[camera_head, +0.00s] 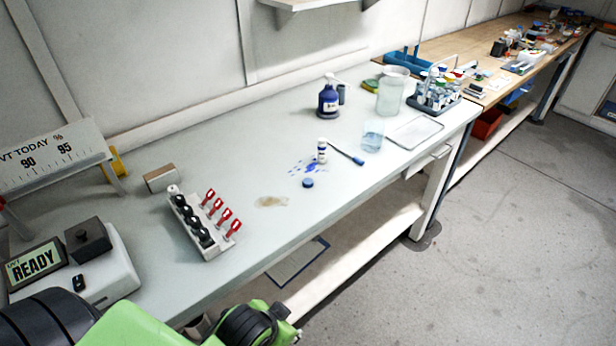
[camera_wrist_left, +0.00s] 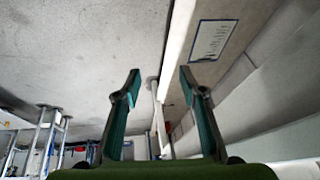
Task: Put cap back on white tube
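The white tube (camera_head: 322,150) stands upright on the long grey-white table, with a dark band on its side. A small blue cap (camera_head: 308,183) lies on the table just in front of it, apart from the tube. Blue spots are spread on the table around the tube. In the left wrist view my left gripper (camera_wrist_left: 158,79) is open, with nothing between its fingers. It points over the floor and table edge, away from tube and cap. My green left arm shows at the bottom of the head view. My right gripper is not in view.
A blue brush or pen (camera_head: 345,153) lies right of the tube. Behind are a blue bottle (camera_head: 328,99), a beaker (camera_head: 372,137) and a jug (camera_head: 391,92). A rack with red-handled items (camera_head: 203,223) stands at the left. The table's front edge is clear.

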